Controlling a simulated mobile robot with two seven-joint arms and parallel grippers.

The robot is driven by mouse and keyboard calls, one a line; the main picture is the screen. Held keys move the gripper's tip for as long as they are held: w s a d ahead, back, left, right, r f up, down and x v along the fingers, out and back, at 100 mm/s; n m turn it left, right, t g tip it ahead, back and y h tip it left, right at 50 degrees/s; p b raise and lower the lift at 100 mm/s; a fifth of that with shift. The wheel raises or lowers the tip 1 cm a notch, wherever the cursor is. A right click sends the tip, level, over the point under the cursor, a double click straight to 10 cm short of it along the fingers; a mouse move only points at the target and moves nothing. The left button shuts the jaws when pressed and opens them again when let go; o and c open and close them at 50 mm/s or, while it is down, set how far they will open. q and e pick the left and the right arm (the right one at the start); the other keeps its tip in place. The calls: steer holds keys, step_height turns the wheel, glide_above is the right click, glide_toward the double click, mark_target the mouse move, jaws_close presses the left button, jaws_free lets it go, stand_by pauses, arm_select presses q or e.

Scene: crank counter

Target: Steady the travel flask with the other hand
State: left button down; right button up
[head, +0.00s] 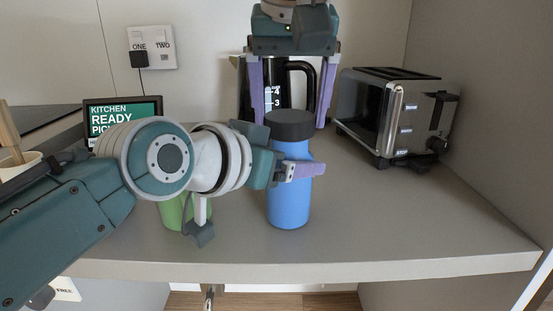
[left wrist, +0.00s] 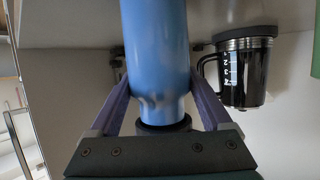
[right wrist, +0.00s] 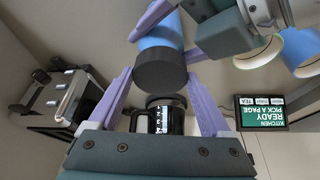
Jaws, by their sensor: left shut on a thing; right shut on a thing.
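The travel flask is a blue bottle (head: 290,198) with a black lid (head: 292,120), standing upright on the counter (head: 400,225). My left gripper (head: 305,170) is shut on its blue body from the side. In the left wrist view the flask (left wrist: 155,50) lies between the two purple fingers and appears upside down. My right gripper (head: 292,115) comes from above, its fingers on either side of the lid. In the right wrist view the lid (right wrist: 160,70) sits between the fingertips. The left arm hides part of the counter.
A black carafe (head: 299,88) with a scale and handle stands behind the flask. A toaster (head: 372,105) is at the right rear. A green object (head: 172,212) is partly hidden behind my left arm. A kitchen screen (head: 112,105) stands at the left rear. The right front counter is clear.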

mark_target(289, 112)
arm_select(q)
steer(key=shift+r, duration=0.1)
arm_select(e)
steer(key=shift+r, duration=2.05)
arm_select(q)
steer(key=shift+c, duration=0.2)
jaws_free()
steer(key=shift+o, duration=0.2)
